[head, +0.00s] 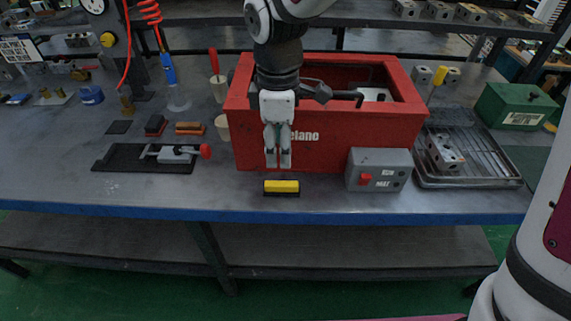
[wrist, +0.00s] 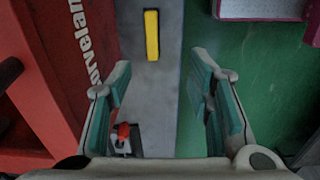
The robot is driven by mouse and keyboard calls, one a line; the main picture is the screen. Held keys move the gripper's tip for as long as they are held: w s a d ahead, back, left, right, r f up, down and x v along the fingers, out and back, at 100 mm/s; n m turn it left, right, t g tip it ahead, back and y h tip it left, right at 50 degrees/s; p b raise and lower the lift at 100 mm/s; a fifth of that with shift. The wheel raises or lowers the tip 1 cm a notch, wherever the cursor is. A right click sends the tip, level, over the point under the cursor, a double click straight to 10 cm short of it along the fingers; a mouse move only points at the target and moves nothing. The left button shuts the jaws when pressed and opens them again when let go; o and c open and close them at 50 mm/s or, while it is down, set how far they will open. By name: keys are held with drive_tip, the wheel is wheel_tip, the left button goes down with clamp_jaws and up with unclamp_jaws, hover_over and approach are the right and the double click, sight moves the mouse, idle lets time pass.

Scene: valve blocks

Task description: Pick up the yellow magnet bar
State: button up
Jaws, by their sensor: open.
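The yellow magnet bar (head: 281,186) lies on the workbench near its front edge, in front of the red box. It has a dark base strip along its lower side. In the wrist view the yellow magnet bar (wrist: 152,35) lies upper centre, lengthwise up the picture, beyond the fingertips. My gripper (head: 278,165) points down in front of the red box, above and just behind the bar in the head view. In the wrist view my gripper (wrist: 165,80) has its teal-padded fingers wide apart with nothing between them.
The red box (head: 330,150) stands close behind the bar. A grey switch box (head: 379,169) with a red knob sits to the right, beside a metal tray (head: 470,183). A black plate with a clamp (head: 175,153) lies left. The bench's blue front edge (head: 240,215) is near.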

drive_tip(key=shift+w+f, duration=0.45)
drive_tip(key=shift+w, duration=0.1)
drive_tip(key=b, duration=0.1)
hover_over(281, 183)
drive_tip(key=f, duration=0.7)
drive_tip(key=shift+s+a+f, duration=0.1)
drive_tip(key=shift+s+f, duration=0.1)
drive_tip(key=shift+f, duration=0.1)
drive_tip(key=shift+w+f+b, duration=0.15)
drive_tip(key=shift+f+b, duration=0.4)
drive_tip(key=shift+f, duration=2.5)
clamp_jaws()
